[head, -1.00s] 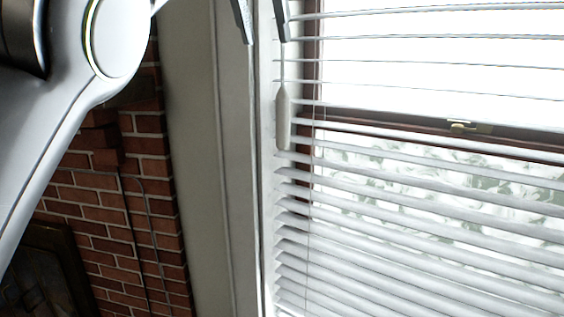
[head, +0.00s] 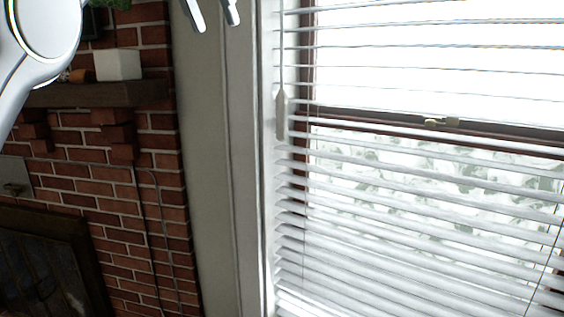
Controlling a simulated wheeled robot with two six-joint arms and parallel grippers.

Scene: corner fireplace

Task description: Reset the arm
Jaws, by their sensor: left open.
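My left arm comes in from the upper left, and its white link covers the top left corner. The fingertips of my left gripper (head: 215,22) hang at the top edge, in front of the pale window frame. The two fingers are apart with nothing between them, and the rest of the gripper is cut off by the top of the view. The fingertips are left of the blind's pull tassel (head: 281,115) and apart from it in the picture. My right gripper is not in view.
White slatted blinds (head: 420,200) cover the window on the right. A brick fireplace wall (head: 110,215) stands at left, with a dark mantel (head: 95,94) bearing a white pot (head: 118,64). The dark firebox (head: 45,265) is at lower left.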

